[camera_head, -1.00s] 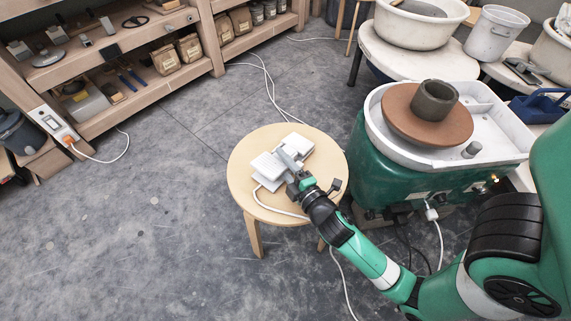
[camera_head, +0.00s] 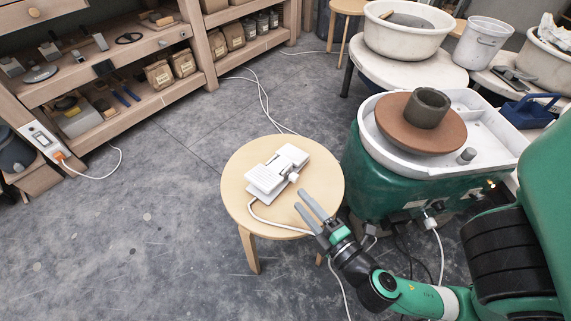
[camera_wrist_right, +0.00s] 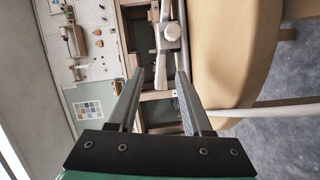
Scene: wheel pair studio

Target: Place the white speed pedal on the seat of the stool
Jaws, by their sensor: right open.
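The white speed pedal (camera_head: 278,170) rests on the round wooden seat of the stool (camera_head: 238,175), left of and above the seat's middle line, with its white cable running over the seat's front edge. My right gripper (camera_head: 307,205) is open and empty beside the pedal, at the seat's lower right, apart from it. In the right wrist view the open fingers (camera_wrist_right: 158,92) show nothing between them close up; the pedal's white knob (camera_wrist_right: 172,31) and the seat (camera_wrist_right: 232,50) lie beyond. My left gripper is in neither view.
A green pottery wheel (camera_head: 375,175) with a white splash tray and a clay pot (camera_head: 426,108) stands right of the stool. White cables (camera_head: 265,95) cross the floor. Shelves (camera_head: 140,70) stand at upper left. The floor at left is clear.

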